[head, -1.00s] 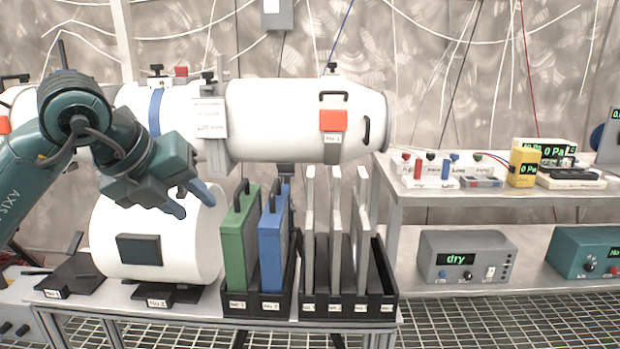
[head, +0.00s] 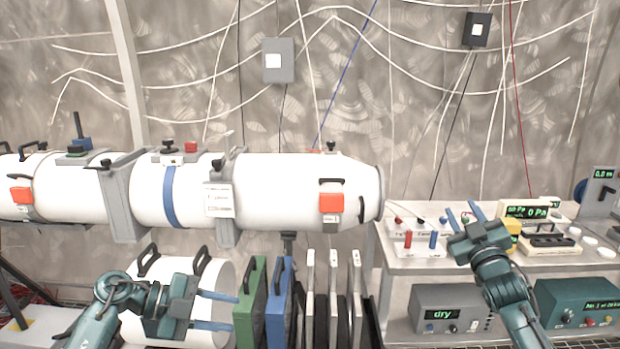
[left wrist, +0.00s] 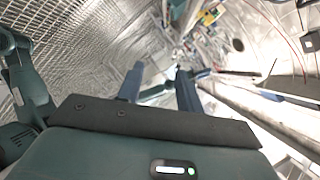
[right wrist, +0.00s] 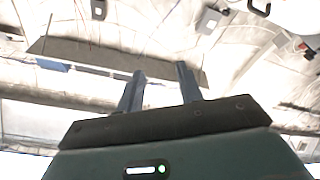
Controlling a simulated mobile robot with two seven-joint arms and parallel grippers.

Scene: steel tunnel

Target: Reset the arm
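My left arm is folded low at the left of the head view. Its gripper (head: 222,312) points right, in front of a white cylinder (head: 222,275), with its two blue fingers apart and nothing between them. The fingers also show apart and empty in the left wrist view (left wrist: 158,88). My right arm rises from the lower right. Its gripper (head: 462,217) points up in front of the bench, with its fingers apart. The right wrist view shows the same fingers (right wrist: 160,90) with nothing between them.
A long white tube (head: 280,190) spans the left and middle. Green (head: 250,305) and blue (head: 278,310) cases and grey plates (head: 333,300) stand below it. A steel bench (head: 410,262) on the right carries small instruments, with a grey "dry" box (head: 450,308) and a teal box (head: 580,310) below.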

